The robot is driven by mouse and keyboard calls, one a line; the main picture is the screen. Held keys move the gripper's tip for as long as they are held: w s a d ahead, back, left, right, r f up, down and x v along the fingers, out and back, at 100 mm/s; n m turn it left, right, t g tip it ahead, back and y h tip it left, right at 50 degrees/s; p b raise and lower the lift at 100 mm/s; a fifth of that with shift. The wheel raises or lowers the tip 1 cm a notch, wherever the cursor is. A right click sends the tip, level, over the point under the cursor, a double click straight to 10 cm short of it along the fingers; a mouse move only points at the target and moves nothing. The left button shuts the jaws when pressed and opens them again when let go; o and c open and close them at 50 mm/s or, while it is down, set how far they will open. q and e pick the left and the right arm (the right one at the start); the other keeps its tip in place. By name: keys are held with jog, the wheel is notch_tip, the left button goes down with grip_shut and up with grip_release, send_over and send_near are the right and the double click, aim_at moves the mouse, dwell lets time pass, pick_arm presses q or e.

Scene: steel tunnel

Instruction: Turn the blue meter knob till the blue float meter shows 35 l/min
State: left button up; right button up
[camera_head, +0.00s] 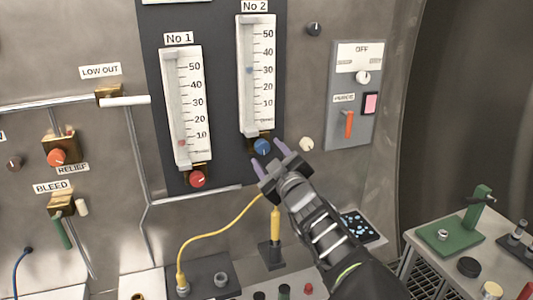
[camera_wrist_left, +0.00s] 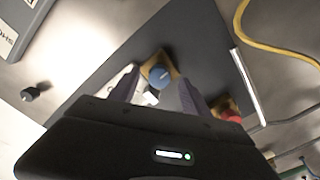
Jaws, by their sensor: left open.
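The blue meter knob (camera_head: 262,147) sits on a brass block under the No 2 meter (camera_head: 257,75). The meter's small blue float (camera_head: 249,70) stands at about the 30 mark. My left gripper (camera_head: 268,157) is open in front of the panel, its purple fingertips close to the knob, at its lower left and right. In the left wrist view the knob (camera_wrist_left: 158,75) shows between and slightly beyond the two fingers (camera_wrist_left: 158,92). I cannot tell whether either finger touches it. My right gripper is not in view.
The red knob (camera_head: 197,179) under the No 1 meter (camera_head: 183,108) is to the left. A pale knob (camera_head: 306,144) and the OFF panel (camera_head: 354,95) are to the right. A yellow hose (camera_head: 222,233) loops below. A bench (camera_head: 420,243) with a green fixture stands at lower right.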

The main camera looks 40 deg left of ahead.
pick_arm(q)
jog(key=v, duration=0.5)
jog(key=shift+s+d, duration=0.25)
jog(key=shift+d, duration=0.05)
